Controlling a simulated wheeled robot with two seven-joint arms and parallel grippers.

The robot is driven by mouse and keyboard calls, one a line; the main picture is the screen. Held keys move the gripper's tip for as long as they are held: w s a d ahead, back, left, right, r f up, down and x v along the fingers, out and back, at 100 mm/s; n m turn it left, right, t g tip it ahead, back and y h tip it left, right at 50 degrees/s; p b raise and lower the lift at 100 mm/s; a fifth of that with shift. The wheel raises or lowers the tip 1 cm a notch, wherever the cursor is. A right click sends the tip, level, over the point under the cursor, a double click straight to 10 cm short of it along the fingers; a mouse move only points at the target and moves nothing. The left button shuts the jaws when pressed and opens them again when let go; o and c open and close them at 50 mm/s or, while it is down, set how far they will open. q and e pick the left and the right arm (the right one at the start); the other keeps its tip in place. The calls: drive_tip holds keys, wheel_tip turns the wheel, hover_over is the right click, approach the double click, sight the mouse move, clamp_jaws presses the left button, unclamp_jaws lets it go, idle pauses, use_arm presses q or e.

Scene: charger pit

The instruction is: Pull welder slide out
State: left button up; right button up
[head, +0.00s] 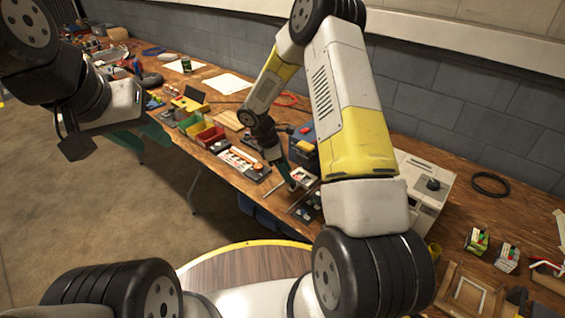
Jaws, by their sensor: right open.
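What looks like the welder slide (301,178), a small pale frame with dark and red parts, sits on the workbench near its front edge. Thin metal rails and dark knobs (308,207) lie just in front of it. My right gripper (289,183) reaches down from above with green fingers at the slide's left side. It is open; I cannot tell whether a finger touches the slide. Part of the slide is hidden by the fingers and the arm. My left gripper (155,143) hangs over the floor in front of the bench, green fingers apart and empty, away from the slide.
The wooden workbench (225,168) runs along a grey block wall. A blue box (302,145) stands behind the slide, a white machine (424,185) to its right. A round wood-topped table (245,268) is in front.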

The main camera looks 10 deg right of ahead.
sight(299, 180)
drive_tip(key=shift+x, duration=2.3)
clamp_jaws()
